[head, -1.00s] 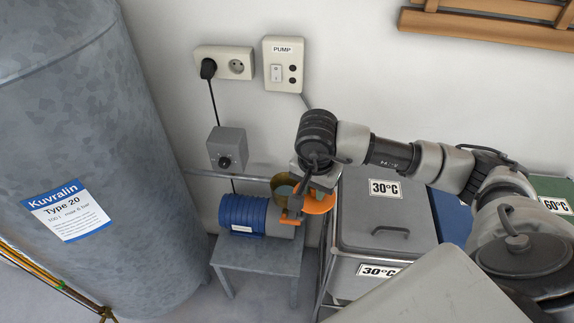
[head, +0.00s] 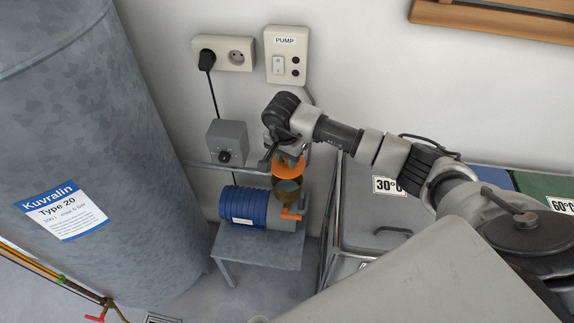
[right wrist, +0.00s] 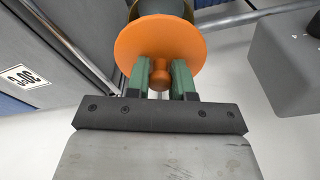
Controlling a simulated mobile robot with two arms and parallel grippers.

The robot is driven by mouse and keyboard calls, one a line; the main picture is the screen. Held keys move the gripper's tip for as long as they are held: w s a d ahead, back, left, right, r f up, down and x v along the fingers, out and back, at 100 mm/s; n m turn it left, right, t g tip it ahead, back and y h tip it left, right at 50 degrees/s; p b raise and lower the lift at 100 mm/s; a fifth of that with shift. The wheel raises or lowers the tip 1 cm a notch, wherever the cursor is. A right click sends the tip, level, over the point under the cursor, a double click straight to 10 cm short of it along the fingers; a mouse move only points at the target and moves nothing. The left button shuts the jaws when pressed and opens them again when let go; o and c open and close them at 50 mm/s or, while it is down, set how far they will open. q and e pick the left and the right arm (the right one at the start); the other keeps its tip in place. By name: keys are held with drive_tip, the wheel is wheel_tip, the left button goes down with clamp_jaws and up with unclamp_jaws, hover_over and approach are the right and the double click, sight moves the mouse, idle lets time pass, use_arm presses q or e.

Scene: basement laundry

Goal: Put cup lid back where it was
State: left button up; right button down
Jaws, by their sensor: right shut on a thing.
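The cup lid is an orange disc with a round knob (right wrist: 160,48). In the head view the lid (head: 289,166) is at the upper rim of the amber see-through cup (head: 287,191) on the pump. I cannot tell whether lid and cup touch. My right gripper (right wrist: 161,78) is shut on the lid's knob, with one green finger on each side. In the head view this gripper (head: 282,153) hangs down over the cup, its fingers mostly hidden. Part of the cup shows beyond the lid in the right wrist view. My left gripper is not in view.
The blue pump (head: 243,206) stands on a small grey table (head: 260,252), with an orange lever (head: 292,214) below the cup. A pipe runs along the wall behind.

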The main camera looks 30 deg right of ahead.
sight(287, 169)
wheel_tip(287, 169, down, 4)
drive_tip(key=shift+f, duration=0.1)
drive_tip(key=shift+f+b, duration=0.35)
drive_tip(key=shift+f, duration=0.1)
drive_tip(key=shift+f, duration=0.1)
drive_tip(key=c, duration=1)
unclamp_jaws()
